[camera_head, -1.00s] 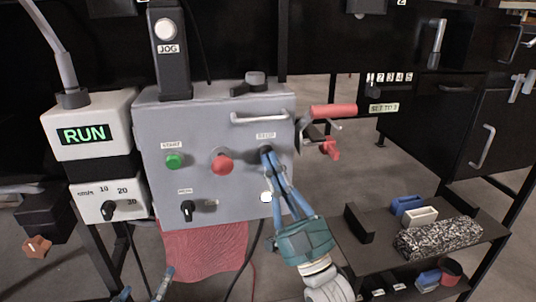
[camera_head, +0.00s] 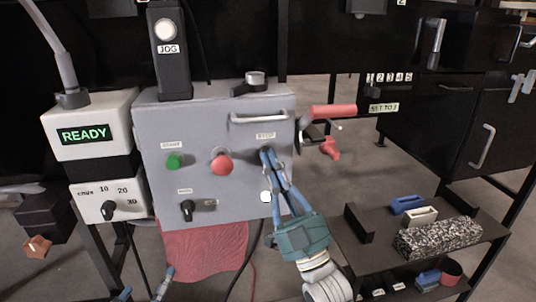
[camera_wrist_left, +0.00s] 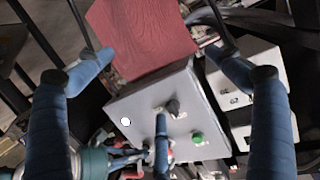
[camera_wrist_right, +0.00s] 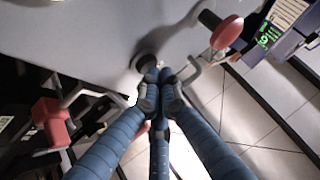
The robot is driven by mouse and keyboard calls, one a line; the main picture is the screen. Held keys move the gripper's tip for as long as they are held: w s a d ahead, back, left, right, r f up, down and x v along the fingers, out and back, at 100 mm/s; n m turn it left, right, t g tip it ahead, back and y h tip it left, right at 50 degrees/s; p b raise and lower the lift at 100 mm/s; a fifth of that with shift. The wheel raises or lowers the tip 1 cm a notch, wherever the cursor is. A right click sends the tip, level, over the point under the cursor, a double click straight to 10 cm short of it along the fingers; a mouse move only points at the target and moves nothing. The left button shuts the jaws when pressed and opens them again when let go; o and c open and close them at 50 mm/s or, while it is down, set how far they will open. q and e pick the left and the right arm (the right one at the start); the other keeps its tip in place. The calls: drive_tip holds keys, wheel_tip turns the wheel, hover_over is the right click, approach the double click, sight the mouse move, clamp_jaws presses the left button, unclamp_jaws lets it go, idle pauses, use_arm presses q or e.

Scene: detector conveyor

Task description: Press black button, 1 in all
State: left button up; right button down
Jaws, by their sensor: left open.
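The black button (camera_head: 265,149) is on the grey control box (camera_head: 233,205), under the STOP label. The fingertips of my right gripper (camera_head: 268,154) are at it and partly cover it. In the right wrist view the black button (camera_wrist_right: 146,61) shows just beyond my right fingertips (camera_wrist_right: 158,84), which are together with nothing between them. I cannot tell whether they touch it. My left gripper (camera_head: 147,284) is low at the bottom edge, open and empty. In the left wrist view its fingers (camera_wrist_left: 160,54) are wide apart, with the control box beyond.
The box also carries a green button (camera_head: 174,161), a red button (camera_head: 222,163) and a black knob (camera_head: 187,209). A display (camera_head: 85,134) at left reads READY. A red crank handle (camera_head: 332,111) is right of the box. A shelf (camera_head: 375,258) holds several small blocks.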

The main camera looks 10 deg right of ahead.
use_arm(q)
drive_tip(key=f, duration=0.1)
drive_tip(key=s+f+g, duration=0.1)
drive_tip(key=f, duration=0.1)
drive_tip(key=s+a+f+g, duration=0.1)
drive_tip(key=shift+f+y+p, duration=0.25)
drive_tip(key=shift+y+p, duration=0.1)
drive_tip(key=shift+y, duration=0.05)
use_arm(e)
drive_tip(key=shift+s, duration=0.85)
use_arm(q)
drive_tip(key=s+a+f+g+y+p, duration=0.1)
drive_tip(key=s+a+f+g, duration=0.1)
drive_tip(key=s+f+g, duration=0.2)
wheel_tip(320, 180, down, 2)
drive_tip(key=shift+s+a+f+p, duration=0.2)
drive_tip(key=shift+s+p, duration=0.1)
drive_tip(key=shift+s, duration=0.45)
use_arm(e)
drive_tip(key=s, duration=0.5)
